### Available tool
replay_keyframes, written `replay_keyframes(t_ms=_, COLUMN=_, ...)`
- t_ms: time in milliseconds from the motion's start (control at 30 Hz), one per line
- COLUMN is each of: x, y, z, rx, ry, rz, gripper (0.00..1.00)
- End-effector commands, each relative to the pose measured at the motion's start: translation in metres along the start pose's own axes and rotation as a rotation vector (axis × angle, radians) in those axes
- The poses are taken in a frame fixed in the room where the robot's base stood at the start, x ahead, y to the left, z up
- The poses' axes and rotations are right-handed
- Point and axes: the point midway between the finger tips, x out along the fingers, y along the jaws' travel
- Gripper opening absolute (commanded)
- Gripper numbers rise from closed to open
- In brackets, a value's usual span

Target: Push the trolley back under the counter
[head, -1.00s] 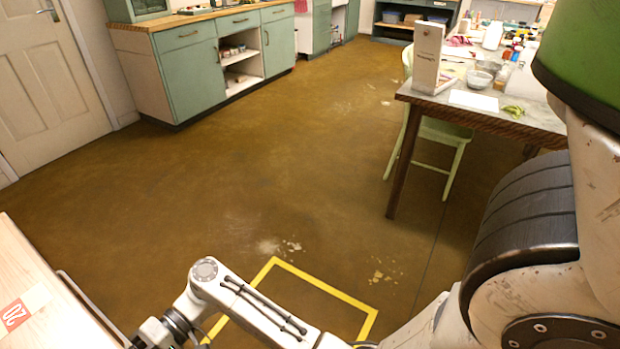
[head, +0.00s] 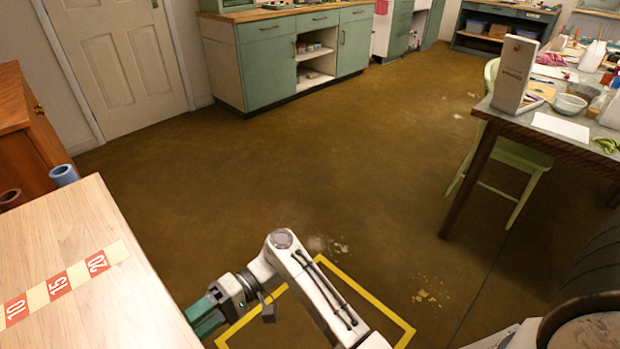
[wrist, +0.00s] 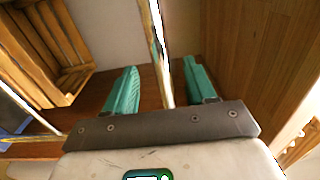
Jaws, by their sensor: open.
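My gripper (head: 208,314) is at the lower left of the head view, low beside the edge of a pale wooden top (head: 85,262). In the wrist view its two teal fingers (wrist: 161,78) are apart. A shiny metal bar (wrist: 157,38) runs between them, looking like a trolley handle or rail; I cannot tell whether a finger touches it. A second metal bar (wrist: 30,112) shows at the left. I cannot tell whether the pale top belongs to the counter or the trolley. The trolley's full outline is hidden.
A slatted wooden crate (wrist: 42,62) and a wooden panel (wrist: 248,62) flank the fingers. A yellow outline (head: 372,297) marks the floor beside my arm. The brown floor (head: 290,180) is clear in the middle. A work table (head: 560,140) and green chair (head: 520,160) stand right.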

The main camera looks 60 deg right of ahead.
Motion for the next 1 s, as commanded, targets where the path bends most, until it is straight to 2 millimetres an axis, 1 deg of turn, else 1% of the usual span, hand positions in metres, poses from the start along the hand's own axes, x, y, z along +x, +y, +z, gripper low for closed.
replay_keyframes(t_ms=33, x=-0.008, y=-0.001, z=-0.001, rx=0.000, ry=0.005, rz=0.000, gripper=0.55)
replay_keyframes(t_ms=300, x=-0.044, y=-0.001, z=-0.001, rx=0.000, ry=0.004, rz=-0.001, gripper=0.55)
replay_keyframes(t_ms=400, x=-0.056, y=-0.001, z=-0.001, rx=0.000, ry=0.003, rz=-0.001, gripper=0.55)
replay_keyframes(t_ms=500, x=-0.064, y=0.000, z=0.000, rx=0.000, ry=0.002, rz=-0.001, gripper=0.55)
replay_keyframes(t_ms=933, x=-0.065, y=0.000, z=0.000, rx=0.000, ry=0.001, rz=0.000, gripper=0.55)
replay_keyframes(t_ms=1000, x=-0.060, y=0.008, z=0.007, rx=0.005, ry=-0.006, rz=0.036, gripper=0.55)
